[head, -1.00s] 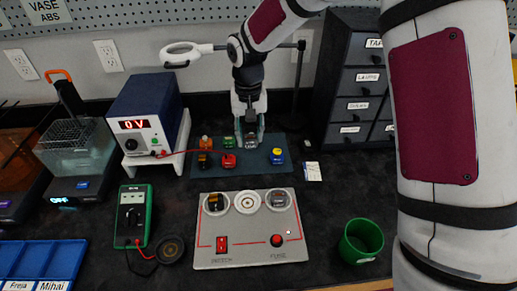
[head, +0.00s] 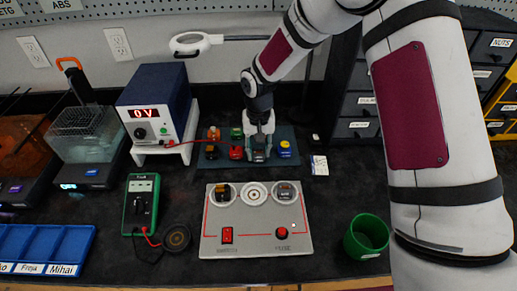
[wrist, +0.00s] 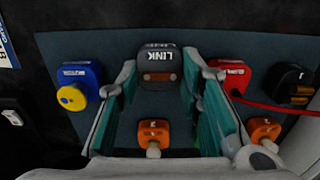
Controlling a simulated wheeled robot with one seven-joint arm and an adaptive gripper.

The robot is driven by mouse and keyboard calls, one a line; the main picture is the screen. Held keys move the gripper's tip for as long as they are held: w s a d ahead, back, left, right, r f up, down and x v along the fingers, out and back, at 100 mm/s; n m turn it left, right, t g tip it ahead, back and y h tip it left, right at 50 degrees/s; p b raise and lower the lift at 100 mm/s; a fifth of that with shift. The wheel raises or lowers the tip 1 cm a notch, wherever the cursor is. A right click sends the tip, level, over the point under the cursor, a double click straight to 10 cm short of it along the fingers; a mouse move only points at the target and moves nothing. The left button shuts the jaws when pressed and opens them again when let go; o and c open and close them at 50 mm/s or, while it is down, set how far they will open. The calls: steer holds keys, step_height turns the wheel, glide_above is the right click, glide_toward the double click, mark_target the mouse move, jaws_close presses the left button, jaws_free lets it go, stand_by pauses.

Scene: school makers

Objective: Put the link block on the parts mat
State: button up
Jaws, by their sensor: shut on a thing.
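The dark grey link block (wrist: 160,68), with "LINK" in white on it, sits between the fingertips of my gripper (wrist: 162,82) in the wrist view. My gripper is shut on it. In the head view my gripper (head: 259,140) points down over the dark teal parts mat (head: 290,133), and the link block (head: 259,156) shows under the fingers near the mat's front part. It is at or very close to the mat surface; I cannot tell whether it touches. The mat also fills much of the wrist view (wrist: 110,55).
The blue block (head: 285,149) and red block (head: 236,153) flank the link block on the mat; orange blocks (wrist: 153,133) lie there too. A grey circuit board (head: 255,222) lies in front. A green cup (head: 366,238) stands right, a power supply (head: 155,105) left.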

mark_target(259, 152)
steer(key=shift+f, duration=0.15)
steer(key=o, duration=1)
step_height(259, 152, up, 12)
steer(key=shift+r, duration=0.25)
steer(key=s+d+r+t+h, duration=0.1)
steer(key=s+d+r+t, duration=0.1)
steer(key=s+d+r, duration=1.15)
steer(key=shift+t+y, duration=0.5)
steer(key=shift+t, duration=0.2)
steer(key=s+d, duration=0.1)
steer(key=s, duration=0.5)
steer(key=s+d+r, duration=0.1)
steer(key=s, duration=0.5)
steer(key=s+d+r, duration=0.1)
steer(key=s, duration=0.5)
steer(key=shift+s+d+r, duration=0.1)
steer(key=shift+s+d, duration=0.2)
steer(key=shift+s, duration=0.1)
